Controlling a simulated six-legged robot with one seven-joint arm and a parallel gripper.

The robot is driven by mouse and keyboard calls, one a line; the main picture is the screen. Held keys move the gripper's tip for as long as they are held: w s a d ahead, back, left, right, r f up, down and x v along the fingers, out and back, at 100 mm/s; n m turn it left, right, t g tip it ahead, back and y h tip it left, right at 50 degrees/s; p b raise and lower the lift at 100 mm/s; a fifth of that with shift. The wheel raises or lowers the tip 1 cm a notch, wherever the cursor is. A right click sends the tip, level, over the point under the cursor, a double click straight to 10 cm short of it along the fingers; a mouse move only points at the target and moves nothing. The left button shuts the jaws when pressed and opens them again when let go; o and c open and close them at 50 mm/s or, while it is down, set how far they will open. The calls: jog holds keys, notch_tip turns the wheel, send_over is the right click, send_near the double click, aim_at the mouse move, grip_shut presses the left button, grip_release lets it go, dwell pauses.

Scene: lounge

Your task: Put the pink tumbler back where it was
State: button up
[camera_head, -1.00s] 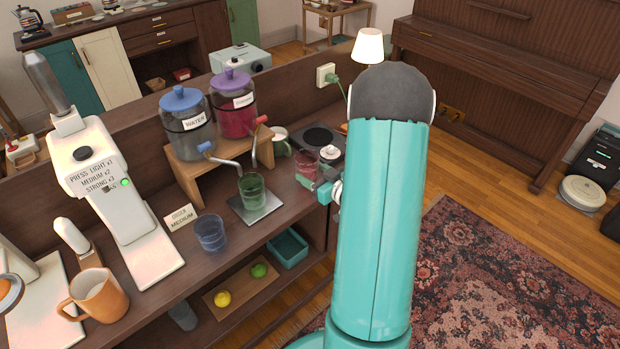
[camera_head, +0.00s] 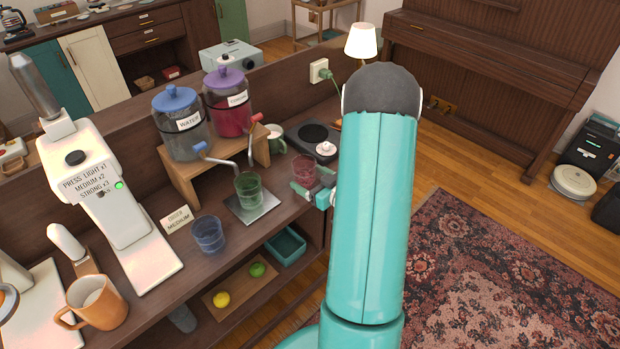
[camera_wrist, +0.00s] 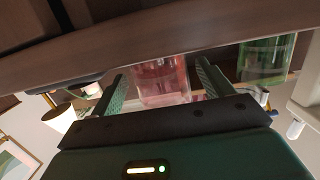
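The pink tumbler (camera_head: 303,168) stands upright on the counter, near its right end and beside the hot plate. In the wrist view the pink tumbler (camera_wrist: 162,80) shows upside down between my two fingers. My gripper (camera_head: 311,182) is at the tumbler's near side, low over the counter. In the wrist view my gripper (camera_wrist: 163,88) is open, with a finger on each side of the tumbler and narrow gaps visible. How deep the tumbler sits between the fingers is hard to tell.
A green tumbler (camera_head: 248,187) stands on a metal plate left of my gripper, under the dispenser taps. A blue tumbler (camera_head: 208,234) is further left. The hot plate (camera_head: 313,136) and a green mug (camera_head: 274,140) are behind.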

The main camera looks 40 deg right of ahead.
jog(key=shift+w, duration=0.1)
jog(key=shift+r, duration=0.15)
jog(key=shift+s, duration=0.3)
jog(key=s+r, duration=0.2)
jog(key=s, duration=0.9)
jog(key=w+r+g+h, duration=0.3)
jog(key=w+r, duration=0.3)
jog(key=w, duration=0.2)
jog(key=w+a+r+g+h, duration=0.2)
jog(key=a+r+g, duration=0.1)
jog(key=a+r, duration=0.55)
jog(key=s+a+r+g+y, duration=0.2)
jog(key=s+a, duration=0.5)
jog(key=a, duration=0.4)
jog(key=s+a+r+g+y, duration=0.2)
jog(key=s+a+r, duration=0.2)
jog(key=s+a, duration=0.3)
jog(key=a, duration=0.4)
jog(key=shift+s+a+r+g, duration=0.25)
jog(key=shift+s+a+g, duration=0.05)
jog(key=shift+s+a, duration=0.1)
